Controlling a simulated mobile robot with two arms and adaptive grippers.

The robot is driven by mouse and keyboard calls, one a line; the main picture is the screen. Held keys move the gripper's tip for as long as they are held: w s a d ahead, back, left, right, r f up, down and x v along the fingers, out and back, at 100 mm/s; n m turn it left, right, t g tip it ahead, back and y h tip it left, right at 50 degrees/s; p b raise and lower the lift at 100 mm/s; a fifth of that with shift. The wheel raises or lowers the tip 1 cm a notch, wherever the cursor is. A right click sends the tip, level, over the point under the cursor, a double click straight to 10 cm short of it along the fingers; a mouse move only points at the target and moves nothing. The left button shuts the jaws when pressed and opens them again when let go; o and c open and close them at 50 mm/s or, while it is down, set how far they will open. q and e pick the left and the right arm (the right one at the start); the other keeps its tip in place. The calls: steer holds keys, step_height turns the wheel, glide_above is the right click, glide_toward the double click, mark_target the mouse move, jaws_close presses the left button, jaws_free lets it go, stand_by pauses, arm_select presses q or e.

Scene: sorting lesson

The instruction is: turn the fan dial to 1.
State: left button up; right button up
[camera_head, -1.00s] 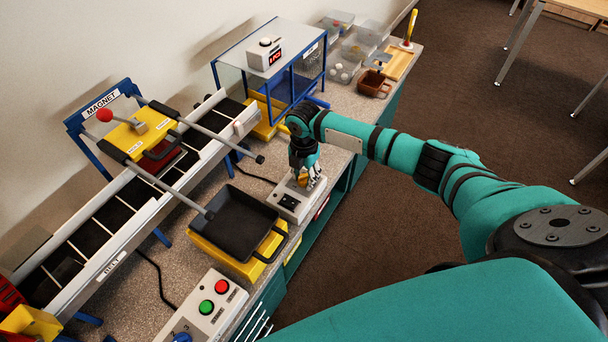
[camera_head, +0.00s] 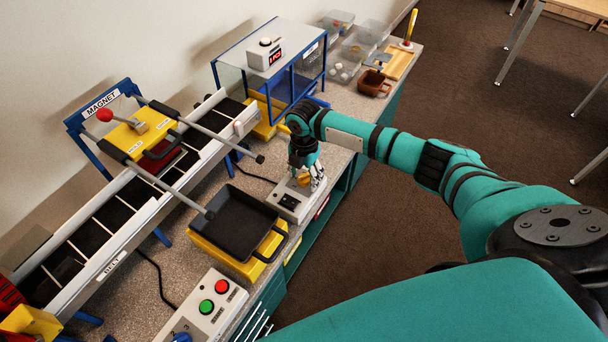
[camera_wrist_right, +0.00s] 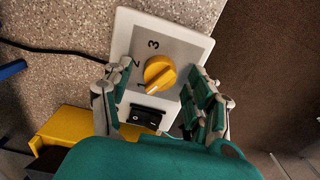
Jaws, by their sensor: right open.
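The fan control box (camera_wrist_right: 180,48) is a white panel with a yellow dial (camera_wrist_right: 160,74) and the printed numbers 1, 2 and 3. The dial's pointer end is turned to the lower left, close to the 1. A black rocker switch (camera_wrist_right: 146,118) sits below the dial. In the head view the box (camera_head: 287,213) stands at the bench's front edge. My right gripper (camera_head: 307,180) is above it, pointing down. In the wrist view its fingers (camera_wrist_right: 155,78) are open, one on each side of the dial, with gaps visible. My left gripper is not in view.
A black tray (camera_head: 238,222) on a yellow base stands left of the box. Behind are the conveyor (camera_head: 128,232) and a blue-framed clear case (camera_head: 232,75). A button panel (camera_head: 212,308) is nearer. Open floor lies right of the bench.

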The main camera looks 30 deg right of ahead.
mark_target(304, 176)
step_height(304, 176, up, 12)
steer(key=shift+f, duration=0.15)
stand_by(0.7)
